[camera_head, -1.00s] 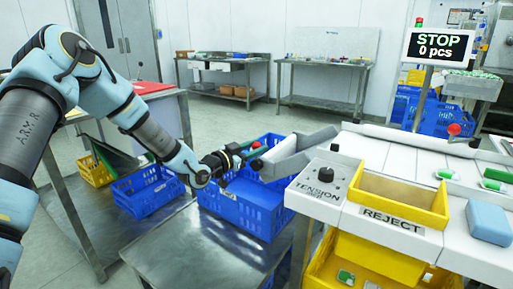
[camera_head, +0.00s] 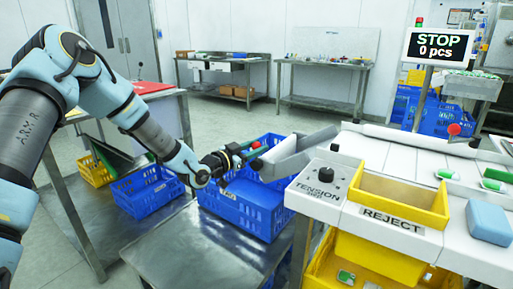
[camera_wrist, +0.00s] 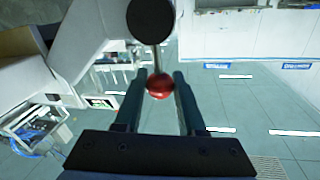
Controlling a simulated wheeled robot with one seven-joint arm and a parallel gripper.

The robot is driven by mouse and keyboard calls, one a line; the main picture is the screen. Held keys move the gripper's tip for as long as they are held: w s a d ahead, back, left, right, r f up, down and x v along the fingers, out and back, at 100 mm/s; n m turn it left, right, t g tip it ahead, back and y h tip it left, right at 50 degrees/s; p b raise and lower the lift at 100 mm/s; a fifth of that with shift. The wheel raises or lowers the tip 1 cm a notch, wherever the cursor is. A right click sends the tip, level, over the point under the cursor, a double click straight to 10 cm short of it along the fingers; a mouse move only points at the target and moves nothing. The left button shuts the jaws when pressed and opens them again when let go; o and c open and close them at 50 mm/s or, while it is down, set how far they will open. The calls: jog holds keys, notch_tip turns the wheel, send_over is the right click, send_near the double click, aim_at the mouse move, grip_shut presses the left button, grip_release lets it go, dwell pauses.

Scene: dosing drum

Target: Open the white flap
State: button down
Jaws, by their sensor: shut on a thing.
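A pale grey-white chute-like part (camera_head: 300,152) sticks out at the left end of the white conveyor in the head view; I cannot tell which of its plates is the white flap. A red ball knob (camera_head: 257,164) shows at its left end. In the wrist view the red knob (camera_wrist: 159,87) sits on a thin rod below a round black piece (camera_wrist: 150,20). My gripper (camera_head: 252,154) is at the knob, and its two fingers (camera_wrist: 160,76) stand on either side of it, shut on it. The fingers partly hide the knob in the head view.
Blue crates (camera_head: 243,207) stand under the chute on a steel table (camera_head: 195,250). A TENSION knob (camera_head: 326,175) and a yellow REJECT bin (camera_head: 400,198) are on the right. Another red knob (camera_head: 454,129) stands farther back. The sign (camera_head: 438,47) reads STOP, 0 pcs.

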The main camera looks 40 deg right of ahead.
dwell(0.3)
jog(key=s+m+b, duration=0.1)
jog(key=m+b, duration=0.1)
jog(key=b, duration=0.1)
jog(key=s+f+m+y+b, duration=0.1)
jog(key=m+b, duration=0.1)
jog(key=b, duration=0.2)
jog(key=s+d+m+b, duration=0.1)
jog(key=s+m+b, duration=0.1)
jog(key=m+b, duration=0.1)
jog(key=shift+f+t, duration=0.3)
jog(key=shift+t, duration=0.1)
